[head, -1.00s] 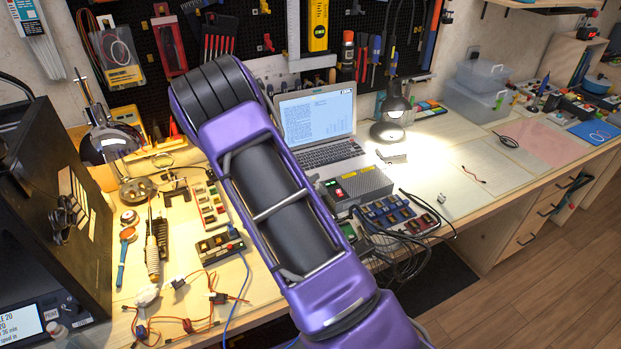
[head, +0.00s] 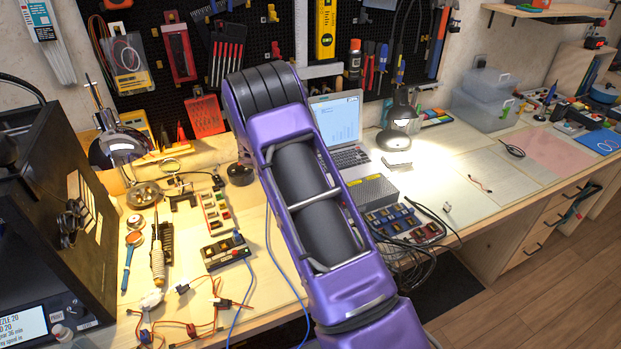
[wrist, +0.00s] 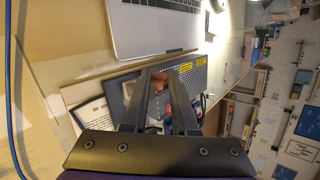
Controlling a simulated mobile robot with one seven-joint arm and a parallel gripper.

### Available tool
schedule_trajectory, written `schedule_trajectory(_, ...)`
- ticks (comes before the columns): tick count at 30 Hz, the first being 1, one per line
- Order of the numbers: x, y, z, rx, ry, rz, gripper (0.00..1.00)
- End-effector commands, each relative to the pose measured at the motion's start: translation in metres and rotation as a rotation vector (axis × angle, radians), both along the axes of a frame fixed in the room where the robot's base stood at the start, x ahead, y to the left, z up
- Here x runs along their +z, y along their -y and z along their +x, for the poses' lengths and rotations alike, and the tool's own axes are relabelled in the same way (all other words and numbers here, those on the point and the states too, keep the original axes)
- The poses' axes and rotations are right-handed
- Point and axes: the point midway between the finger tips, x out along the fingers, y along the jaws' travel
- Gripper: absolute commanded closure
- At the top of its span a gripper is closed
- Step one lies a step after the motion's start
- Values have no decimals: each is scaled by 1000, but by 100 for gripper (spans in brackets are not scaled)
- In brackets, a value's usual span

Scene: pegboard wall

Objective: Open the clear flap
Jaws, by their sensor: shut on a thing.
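My gripper (wrist: 162,77) reaches down to a grey perforated box (wrist: 198,77) with yellow labels, just below the laptop. The fingers are closed in, with a narrow gap between the tips. A reddish-orange part (wrist: 157,79) shows between them. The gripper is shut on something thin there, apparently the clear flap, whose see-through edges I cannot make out. In the head view my purple arm hides the gripper and the left part of the grey box (head: 378,189).
The laptop (head: 340,120) stands behind the box. A tray of small coloured parts (head: 408,220) and dark cables (head: 412,255) lie in front of it. A lit lamp (head: 397,135) stands behind. Wires and small modules crowd the left. The bench at right is clearer.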

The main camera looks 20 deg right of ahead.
Motion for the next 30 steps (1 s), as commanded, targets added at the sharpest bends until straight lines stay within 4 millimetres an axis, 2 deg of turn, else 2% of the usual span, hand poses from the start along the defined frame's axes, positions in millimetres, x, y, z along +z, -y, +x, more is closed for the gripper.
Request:
schedule_trajectory(15,-8,-1,24,2,-381,-11,100)
schedule_trajectory(30,-12,-1,32,4,-541,-19,100)
